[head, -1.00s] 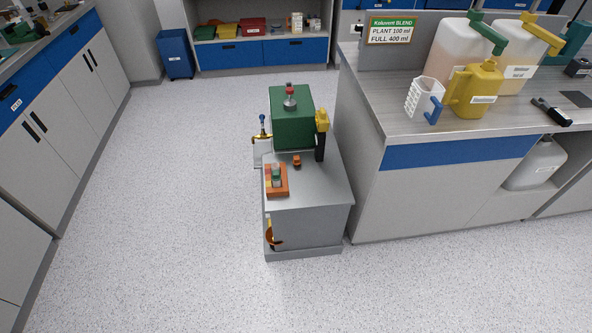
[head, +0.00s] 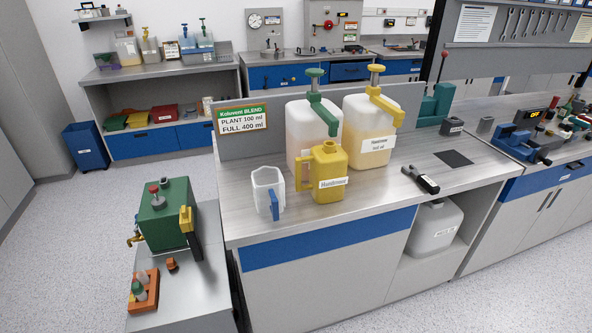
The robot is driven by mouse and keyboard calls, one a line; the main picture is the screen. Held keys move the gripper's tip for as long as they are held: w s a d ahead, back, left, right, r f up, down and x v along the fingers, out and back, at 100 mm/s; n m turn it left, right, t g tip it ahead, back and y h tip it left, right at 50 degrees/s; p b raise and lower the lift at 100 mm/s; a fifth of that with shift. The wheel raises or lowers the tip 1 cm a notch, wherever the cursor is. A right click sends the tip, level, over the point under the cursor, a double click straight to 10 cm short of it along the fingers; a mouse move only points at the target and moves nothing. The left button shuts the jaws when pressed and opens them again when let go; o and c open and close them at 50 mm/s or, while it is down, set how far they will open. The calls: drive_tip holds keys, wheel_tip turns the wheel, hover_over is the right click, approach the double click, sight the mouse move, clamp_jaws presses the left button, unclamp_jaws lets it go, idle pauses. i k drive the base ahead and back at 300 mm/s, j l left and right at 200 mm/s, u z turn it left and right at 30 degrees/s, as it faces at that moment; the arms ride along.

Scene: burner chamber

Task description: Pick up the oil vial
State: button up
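A small orange holder (head: 150,300) sits on the grey cabinet top at the lower left of the head view. A small vial with a green part and a pale part (head: 138,290) stands in it, with other small pieces beside it. These are too small to tell which is the oil vial, and I can read no label on them. My gripper is not in view.
A green box-shaped unit (head: 168,215) with a red knob stands behind the holder. On the bench (head: 300,222) to the right are a white jug (head: 266,190), a yellow can (head: 328,172) and large containers. Speckled floor (head: 60,240) is clear at left.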

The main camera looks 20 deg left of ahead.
sight(142, 276)
drive_tip(key=j+z, duration=0.1)
drive_tip(key=j, duration=0.6)
drive_tip(key=j+z, duration=0.15)
drive_tip(key=j, duration=0.6)
drive_tip(key=k+j+z, duration=0.1)
drive_tip(key=j, duration=0.6)
drive_tip(key=j+z, duration=0.15)
drive_tip(key=j, duration=0.55)
drive_tip(key=k+j, duration=0.1)
drive_tip(key=j, duration=0.55)
drive_tip(key=k+j, duration=0.1)
drive_tip(key=j, duration=0.6)
drive_tip(key=k+j, duration=0.1)
drive_tip(key=j, duration=0.55)
drive_tip(key=k+j, duration=0.1)
drive_tip(key=j, duration=0.6)
drive_tip(key=k+j, duration=0.1)
drive_tip(key=j, duration=0.55)
drive_tip(key=k+j, duration=0.1)
drive_tip(key=j, duration=0.55)
